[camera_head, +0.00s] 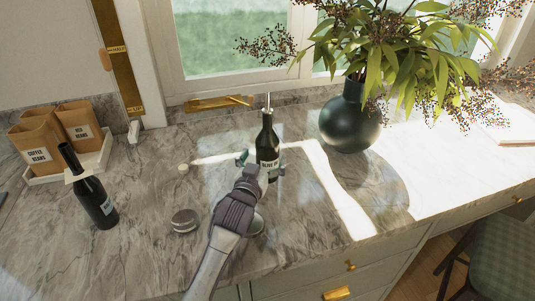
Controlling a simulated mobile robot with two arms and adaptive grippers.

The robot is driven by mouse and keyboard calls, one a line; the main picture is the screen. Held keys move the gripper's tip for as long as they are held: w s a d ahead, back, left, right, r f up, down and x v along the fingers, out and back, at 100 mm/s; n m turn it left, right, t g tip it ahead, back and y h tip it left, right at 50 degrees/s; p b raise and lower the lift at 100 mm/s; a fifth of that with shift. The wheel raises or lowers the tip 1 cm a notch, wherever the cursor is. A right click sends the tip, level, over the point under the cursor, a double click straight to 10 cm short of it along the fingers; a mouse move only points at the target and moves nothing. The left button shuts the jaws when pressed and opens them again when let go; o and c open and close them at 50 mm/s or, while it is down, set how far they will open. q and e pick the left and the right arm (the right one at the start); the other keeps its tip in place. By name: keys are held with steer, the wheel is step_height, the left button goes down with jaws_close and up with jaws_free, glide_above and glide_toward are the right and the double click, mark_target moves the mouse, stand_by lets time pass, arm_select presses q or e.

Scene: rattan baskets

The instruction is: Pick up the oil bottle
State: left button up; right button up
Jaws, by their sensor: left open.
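The oil bottle (268,138) is dark green with a pale label and a thin pourer on top. It stands upright on the marble counter near the window. My left gripper (261,164) is at the bottle's lower part, on the near side. One finger shows to the left of the bottle and one to its right, with the jaws open. I cannot tell whether either finger touches the glass. The gripper hides the bottle's base. My right gripper is not in view.
A dark bottle with a neck tag (94,199) stands at left, before a white tray (98,163) of paper bags. A small round tin (185,221) lies left of my arm. A dark vase (350,120) with spreading branches stands to the right. The counter's front edge (330,247) is close.

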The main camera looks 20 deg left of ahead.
arm_select(q)
steer(key=w, duration=0.4)
steer(key=shift+w+a+r+p, duration=0.1)
steer(key=shift+w+a+p, duration=0.05)
steer(key=shift+p, duration=0.25)
steer(key=shift+c, duration=0.7)
steer(key=c, duration=1.6)
steer(key=shift+r, duration=0.15)
jaws_close()
